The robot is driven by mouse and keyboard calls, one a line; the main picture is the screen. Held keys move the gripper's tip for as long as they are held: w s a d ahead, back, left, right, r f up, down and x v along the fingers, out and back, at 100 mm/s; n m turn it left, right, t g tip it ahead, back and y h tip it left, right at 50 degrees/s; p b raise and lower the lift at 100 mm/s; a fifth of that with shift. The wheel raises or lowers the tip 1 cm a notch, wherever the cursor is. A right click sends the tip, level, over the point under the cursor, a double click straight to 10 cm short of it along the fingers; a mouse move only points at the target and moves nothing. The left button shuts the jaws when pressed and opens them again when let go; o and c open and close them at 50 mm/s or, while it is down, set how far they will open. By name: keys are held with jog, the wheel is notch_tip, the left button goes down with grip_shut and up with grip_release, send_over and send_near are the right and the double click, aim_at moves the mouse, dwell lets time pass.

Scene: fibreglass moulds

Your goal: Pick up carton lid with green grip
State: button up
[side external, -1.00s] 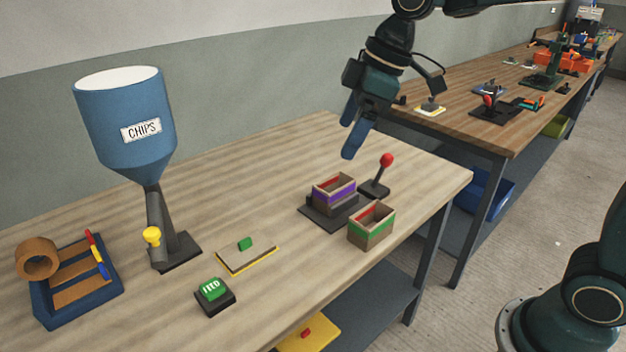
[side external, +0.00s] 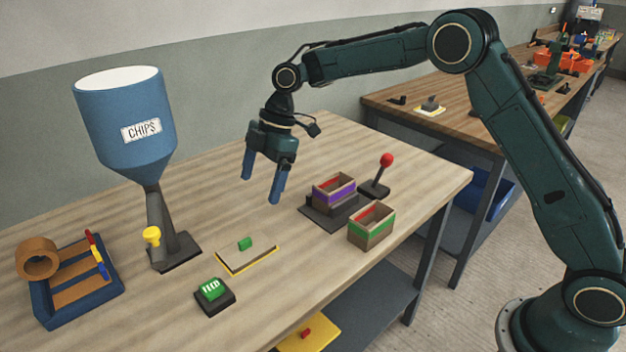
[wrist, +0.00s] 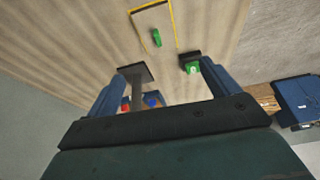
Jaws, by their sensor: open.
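The carton lid (side external: 247,256) lies flat on the table, a thin tan rectangle with a yellow edge. Its green grip (side external: 244,243) stands up from the middle of it. In the wrist view the lid (wrist: 142,22) is at the top centre with its green grip (wrist: 156,38) upright. My gripper (side external: 262,191) is open and empty, above the table, behind and slightly right of the lid in the side view. Its blue fingers are well apart and touch nothing.
The blue chips hopper (side external: 124,125) and its yellow-knobbed valve (side external: 152,236) stand left of the lid. A green feed button (side external: 213,291) is in front of it. Two open cartons, purple-banded (side external: 333,192) and green-banded (side external: 371,226), and a red-knobbed lever (side external: 379,176) are right.

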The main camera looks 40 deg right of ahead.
jog(key=shift+w+a+f+n, duration=0.15)
jog(key=shift+w+f, duration=0.05)
jog(key=shift+f, duration=0.2)
jog(key=shift+w+a+f+n, duration=0.15)
jog(key=shift+f, duration=0.25)
send_near(244, 240)
jog(key=shift+x, duration=2.5)
jog(key=shift+x, duration=2.65)
jog(key=c, duration=0.9)
jog(key=shift+r, duration=0.2)
